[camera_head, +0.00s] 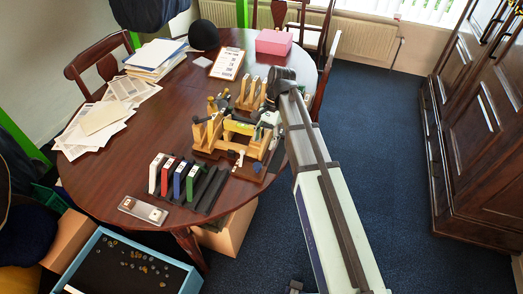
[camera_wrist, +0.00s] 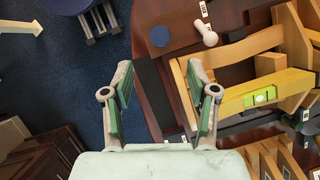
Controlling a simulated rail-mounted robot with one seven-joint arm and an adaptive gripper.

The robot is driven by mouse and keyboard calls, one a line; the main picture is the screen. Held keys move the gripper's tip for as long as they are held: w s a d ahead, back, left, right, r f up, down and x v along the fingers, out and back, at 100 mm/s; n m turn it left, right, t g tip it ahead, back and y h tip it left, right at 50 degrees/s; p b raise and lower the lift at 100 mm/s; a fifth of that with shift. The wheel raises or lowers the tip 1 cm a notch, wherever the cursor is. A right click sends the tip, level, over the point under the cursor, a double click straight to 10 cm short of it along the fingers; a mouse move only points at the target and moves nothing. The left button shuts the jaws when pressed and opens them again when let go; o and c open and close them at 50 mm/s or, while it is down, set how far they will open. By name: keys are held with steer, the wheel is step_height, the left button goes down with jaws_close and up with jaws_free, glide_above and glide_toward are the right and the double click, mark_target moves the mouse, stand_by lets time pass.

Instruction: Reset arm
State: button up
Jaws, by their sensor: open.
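My gripper (camera_wrist: 160,82) is open in the wrist view, with its two green-padded fingers apart and nothing between them. Below it are the edge of the dark wooden table and the blue carpet. A wooden frame (camera_head: 212,138) stands on the table in the head view, left of my arm. In the wrist view its light wooden bars (camera_wrist: 240,50) lie right of my fingers, and a yellow bar with a green level vial (camera_wrist: 262,96) lies across it. A white knobbed piece (camera_wrist: 206,35) and a dark blue disc (camera_wrist: 160,37) lie beside the frame. In the head view my gripper is mostly hidden behind my arm.
A rack of white, red, blue and green upright pieces (camera_head: 178,181) stands at the table's front. Papers (camera_head: 103,122), a clipboard (camera_head: 228,64), a black rounded object (camera_head: 203,35) and a pink box (camera_head: 274,41) lie farther back. Chairs surround the table. Carpet at right (camera_head: 380,130) is clear.

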steer(key=shift+v, duration=0.9)
stand_by(0.3)
